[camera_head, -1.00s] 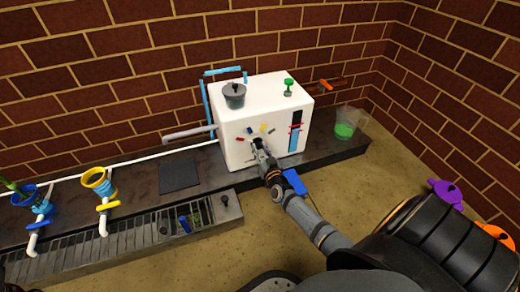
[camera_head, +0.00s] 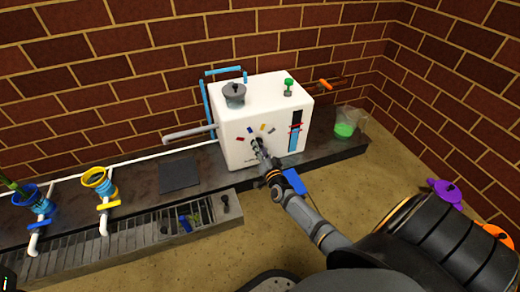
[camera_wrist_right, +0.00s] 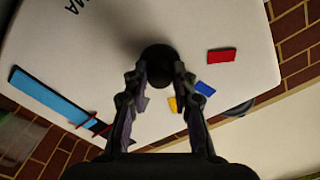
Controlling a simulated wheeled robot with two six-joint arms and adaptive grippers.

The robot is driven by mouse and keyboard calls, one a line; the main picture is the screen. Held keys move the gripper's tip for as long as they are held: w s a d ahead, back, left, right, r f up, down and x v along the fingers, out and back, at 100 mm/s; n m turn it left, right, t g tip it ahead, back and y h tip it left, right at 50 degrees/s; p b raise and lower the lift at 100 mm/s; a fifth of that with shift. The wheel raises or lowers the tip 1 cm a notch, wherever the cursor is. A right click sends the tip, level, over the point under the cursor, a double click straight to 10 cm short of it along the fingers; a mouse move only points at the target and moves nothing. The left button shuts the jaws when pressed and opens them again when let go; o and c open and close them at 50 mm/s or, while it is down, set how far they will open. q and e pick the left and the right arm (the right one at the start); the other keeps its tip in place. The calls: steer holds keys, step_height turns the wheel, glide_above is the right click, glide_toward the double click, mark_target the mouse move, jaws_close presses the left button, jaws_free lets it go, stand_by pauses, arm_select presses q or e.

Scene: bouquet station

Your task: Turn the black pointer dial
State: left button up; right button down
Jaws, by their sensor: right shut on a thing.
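The black pointer dial (camera_wrist_right: 158,58) is on the front face of the white box-shaped machine (camera_head: 236,148). In the right wrist view it shows as a dark round knob between my fingertips. Coloured marks sit around it: red (camera_wrist_right: 221,56), blue (camera_wrist_right: 205,88) and yellow (camera_wrist_right: 173,104). My right gripper (camera_head: 258,146) reaches the machine's front and is shut on the dial; it also shows in the right wrist view (camera_wrist_right: 158,72). The dial's pointer is hidden, so its direction cannot be told. My left gripper is not in view.
A level gauge (camera_head: 295,132) is on the machine's front right. A grey lidded pot (camera_head: 234,95) and a green knob (camera_head: 288,86) are on top. A beaker of green liquid (camera_head: 345,130) stands right. Yellow (camera_head: 97,178) and blue (camera_head: 27,195) funnels stand left.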

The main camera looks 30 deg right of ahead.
stand_by(0.4)
steer(key=c, duration=1.1)
jaws_free()
steer(key=v, duration=1.2)
steer(key=shift+f, duration=0.1)
